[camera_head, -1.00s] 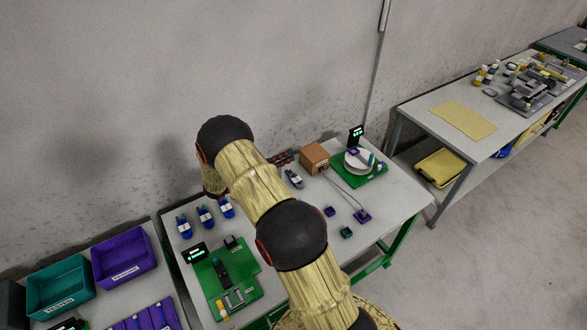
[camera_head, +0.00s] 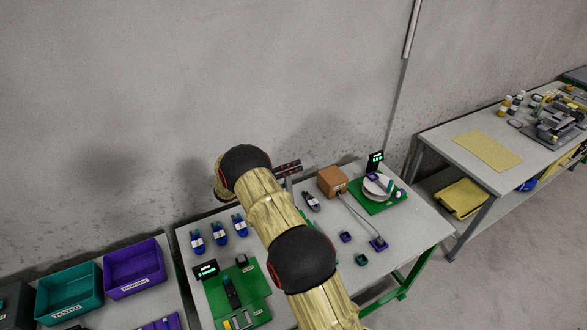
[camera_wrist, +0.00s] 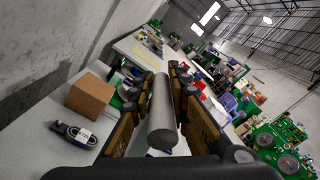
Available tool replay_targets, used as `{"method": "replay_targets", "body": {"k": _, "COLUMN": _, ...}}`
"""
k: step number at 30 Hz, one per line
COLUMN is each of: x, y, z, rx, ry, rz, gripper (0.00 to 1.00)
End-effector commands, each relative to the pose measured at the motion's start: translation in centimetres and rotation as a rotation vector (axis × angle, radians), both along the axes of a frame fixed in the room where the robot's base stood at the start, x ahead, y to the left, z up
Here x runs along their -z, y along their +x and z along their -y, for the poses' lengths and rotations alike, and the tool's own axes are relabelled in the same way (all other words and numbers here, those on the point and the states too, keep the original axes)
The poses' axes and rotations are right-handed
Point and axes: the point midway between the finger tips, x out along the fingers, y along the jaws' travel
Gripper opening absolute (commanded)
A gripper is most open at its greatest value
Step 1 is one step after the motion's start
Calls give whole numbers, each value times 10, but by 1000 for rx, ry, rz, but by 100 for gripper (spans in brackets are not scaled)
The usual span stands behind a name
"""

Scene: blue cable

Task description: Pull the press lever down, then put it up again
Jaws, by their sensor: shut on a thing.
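A thick grey round bar (camera_wrist: 161,122), which looks like the press lever, lies between my fingers in the wrist view, its rounded end towards the camera. My gripper (camera_wrist: 160,82) is shut on it, with one finger along each side. In the head view my arm covers the gripper and most of the press, so the lever's angle cannot be told there. A sliver of green base (camera_head: 313,228) shows beside my arm. A dark bar with red marks (camera_head: 288,168) stands out past my arm near the wall; I cannot tell what it belongs to.
A brown box (camera_head: 332,181) and a dark coiled cable (camera_head: 311,202) are right of my arm. Beyond is a green board (camera_head: 378,205) with a white dish and display. Blue bottles (camera_head: 219,234) and another green fixture (camera_head: 235,295) are left. The wall is close behind.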

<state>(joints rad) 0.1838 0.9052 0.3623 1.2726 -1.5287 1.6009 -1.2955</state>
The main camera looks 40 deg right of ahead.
Motion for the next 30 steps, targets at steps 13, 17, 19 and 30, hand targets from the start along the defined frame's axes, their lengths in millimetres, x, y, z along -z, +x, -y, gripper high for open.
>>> {"method": "replay_targets", "body": {"k": 13, "x": 3, "y": -1, "z": -1, "rx": 0, "ry": 4, "rz": -4, "gripper": 35}}
{"method": "replay_targets", "body": {"k": 17, "x": 3, "y": -1, "z": 0, "rx": 1, "ry": 3, "rz": -2, "gripper": 35}}
{"method": "replay_targets", "body": {"k": 19, "x": 2, "y": -1, "z": -1, "rx": 1, "ry": 3, "rz": -2, "gripper": 35}}
{"method": "replay_targets", "body": {"k": 30, "x": 2, "y": 11, "z": -46, "rx": -4, "ry": 1, "rz": -2, "gripper": 35}}
